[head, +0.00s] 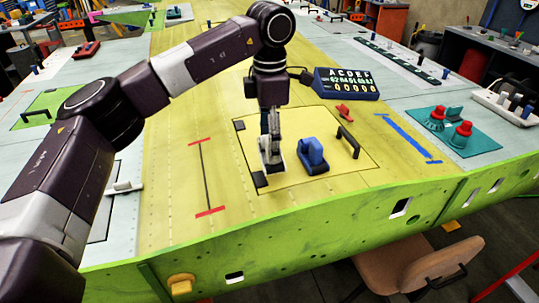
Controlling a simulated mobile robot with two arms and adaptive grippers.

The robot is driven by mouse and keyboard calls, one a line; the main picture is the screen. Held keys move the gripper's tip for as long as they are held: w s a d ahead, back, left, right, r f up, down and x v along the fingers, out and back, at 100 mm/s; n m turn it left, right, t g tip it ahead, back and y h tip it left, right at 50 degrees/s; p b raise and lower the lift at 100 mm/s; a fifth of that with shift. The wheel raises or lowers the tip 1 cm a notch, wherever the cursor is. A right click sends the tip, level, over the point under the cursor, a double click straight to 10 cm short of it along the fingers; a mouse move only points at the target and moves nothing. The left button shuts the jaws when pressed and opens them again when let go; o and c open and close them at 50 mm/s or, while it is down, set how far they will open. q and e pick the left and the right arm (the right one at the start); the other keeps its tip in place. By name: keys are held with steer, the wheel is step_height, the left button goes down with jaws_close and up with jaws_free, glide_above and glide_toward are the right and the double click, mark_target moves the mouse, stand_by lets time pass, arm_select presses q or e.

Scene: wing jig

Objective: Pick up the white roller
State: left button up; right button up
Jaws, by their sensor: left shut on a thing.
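My left arm comes in from the left and reaches down over the yellow wing panel. My left gripper (271,157) points down inside the thin dark outline on the panel and is shut. A pale, whitish piece, seemingly the white roller (274,164), shows at its fingertips close to the panel. The fingers hide much of it, so its shape is hard to make out. I cannot tell whether it touches the panel. My right gripper is not in view.
A blue tool (312,157) stands just right of the gripper, with a black handle (348,142) beyond it. A small red part (344,113) and a blue lettered box (346,84) are farther back. The panel's green front edge (330,225) is near.

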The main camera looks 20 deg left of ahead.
arm_select(q)
step_height(320, 180, up, 8)
steer(key=shift+d+f+b, duration=0.1)
steer(key=shift+b, duration=0.75)
step_height(320, 180, up, 8)
steer(key=p, duration=0.1)
steer(key=shift+p, duration=0.3)
